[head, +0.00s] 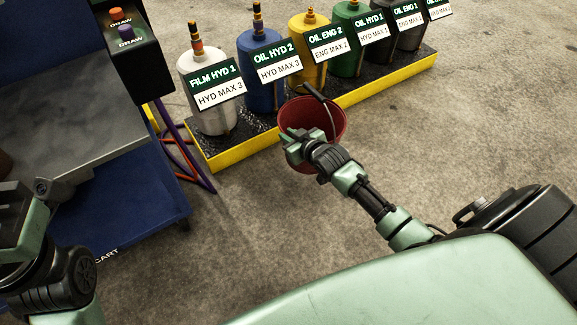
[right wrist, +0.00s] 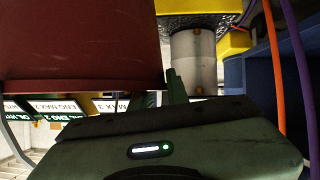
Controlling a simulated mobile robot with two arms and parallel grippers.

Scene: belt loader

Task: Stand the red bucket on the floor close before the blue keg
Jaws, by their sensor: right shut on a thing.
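The red bucket (head: 334,121) is in front of the yellow-edged tray, before the gap between the blue keg (head: 262,84) and the yellow keg. Its black-gripped handle (head: 313,92) shows above the rim. My right gripper (head: 290,137) is shut on the bucket at its near left side; the exact part gripped is hard to see. I cannot tell whether the bucket's base touches the floor. In the right wrist view the bucket (right wrist: 80,45) fills the upper left, beside a finger. Part of my left gripper (head: 36,190) shows at the left edge, its jaws unclear.
The tray (head: 232,153) holds a row of labelled kegs, with a white keg (head: 205,110) at its left end. A blue cart (head: 125,195) stands at left, with purple and orange hoses (head: 197,165) beside it. Open floor (head: 240,220) lies in front of the tray.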

